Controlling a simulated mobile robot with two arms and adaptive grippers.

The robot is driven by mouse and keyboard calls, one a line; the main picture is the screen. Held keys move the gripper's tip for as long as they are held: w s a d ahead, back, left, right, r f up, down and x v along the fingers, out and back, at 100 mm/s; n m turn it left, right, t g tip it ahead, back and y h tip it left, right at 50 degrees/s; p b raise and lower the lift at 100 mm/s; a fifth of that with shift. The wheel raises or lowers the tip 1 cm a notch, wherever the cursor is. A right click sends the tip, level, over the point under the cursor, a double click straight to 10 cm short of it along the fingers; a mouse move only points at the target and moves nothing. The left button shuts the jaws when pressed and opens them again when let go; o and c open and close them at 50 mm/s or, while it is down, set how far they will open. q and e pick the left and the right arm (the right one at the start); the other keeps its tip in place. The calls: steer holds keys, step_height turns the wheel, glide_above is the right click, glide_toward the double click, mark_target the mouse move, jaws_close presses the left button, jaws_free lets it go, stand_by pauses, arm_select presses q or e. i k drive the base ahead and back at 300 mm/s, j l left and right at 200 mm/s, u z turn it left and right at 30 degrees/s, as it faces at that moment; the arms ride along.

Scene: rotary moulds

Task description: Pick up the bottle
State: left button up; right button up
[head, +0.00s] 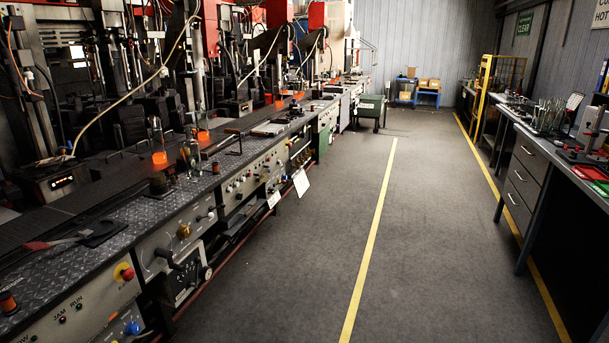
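A clear glass bottle (192,152) stands upright on the machine line's long metal deck at left. Beside it, a little further left, is another clear bottle-like piece (157,135) with a glowing orange base (159,158). Another orange glowing piece (203,135) stands further back on the line. I cannot tell which of these the task's bottle is. Neither of my grippers is in view.
The deck (150,205) runs along the left, with red-handled tongs (55,241) on it. Control panels line its front. The grey floor (300,250) is clear in the middle, with a yellow line (373,230). A workbench with drawers (528,170) stands at right.

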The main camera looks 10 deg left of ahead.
mark_target(190, 147)
steer(key=i+u, duration=0.2)
steer(key=i, duration=0.3)
steer(key=i+l+u, duration=0.15)
steer(key=i, duration=0.3)
steer(key=i+l+u, duration=0.2)
steer(key=i, duration=0.3)
steer(key=i+l+u, duration=0.15)
steer(key=i+u, duration=0.15)
steer(key=u, duration=0.15)
steer(key=i+l+u, duration=0.25)
steer(key=u, duration=0.15)
steer(key=i+l+u, duration=0.2)
steer(key=l+u, duration=0.25)
steer(key=i+l+u, duration=0.15)
steer(key=l+u, duration=0.25)
steer(key=i+l+u, duration=0.1)
steer(key=l+u, duration=0.2)
steer(key=u, duration=0.15)
